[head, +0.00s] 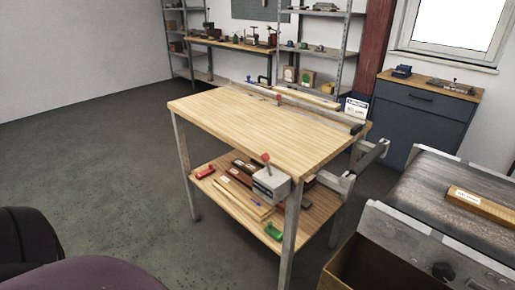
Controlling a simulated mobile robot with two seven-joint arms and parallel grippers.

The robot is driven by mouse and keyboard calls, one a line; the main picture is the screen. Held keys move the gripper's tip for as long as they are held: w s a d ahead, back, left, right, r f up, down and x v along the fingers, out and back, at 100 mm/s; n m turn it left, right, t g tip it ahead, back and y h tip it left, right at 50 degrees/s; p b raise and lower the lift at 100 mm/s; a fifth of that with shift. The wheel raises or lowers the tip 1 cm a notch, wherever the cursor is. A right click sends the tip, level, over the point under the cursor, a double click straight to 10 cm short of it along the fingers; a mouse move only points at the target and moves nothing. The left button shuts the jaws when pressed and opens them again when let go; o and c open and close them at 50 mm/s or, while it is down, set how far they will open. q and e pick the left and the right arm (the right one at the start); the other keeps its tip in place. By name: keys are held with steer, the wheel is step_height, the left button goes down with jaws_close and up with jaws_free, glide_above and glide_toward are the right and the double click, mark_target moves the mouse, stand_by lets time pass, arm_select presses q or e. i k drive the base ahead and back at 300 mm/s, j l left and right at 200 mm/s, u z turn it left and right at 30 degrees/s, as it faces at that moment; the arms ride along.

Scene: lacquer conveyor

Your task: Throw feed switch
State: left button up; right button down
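A light grey box with a short red-tipped lever (265,158) is mounted at the front edge of the wooden table; it looks like the feed switch (271,187). The lever sticks up from the top of the box and leans slightly left. I cannot read any marking on the box. Neither of my grippers shows in the head view, and nothing touches the lever.
The wooden table (255,120) has a mostly bare top and a lower shelf (223,204) with tools and blocks. At right stand a conveyor (420,205) bearing a labelled wooden block (484,204) and an open cardboard box (385,262). Floor at left is clear.

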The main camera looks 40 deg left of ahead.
mark_target(265, 157)
steer(key=i+j, duration=0.1)
steer(key=j, duration=2.35)
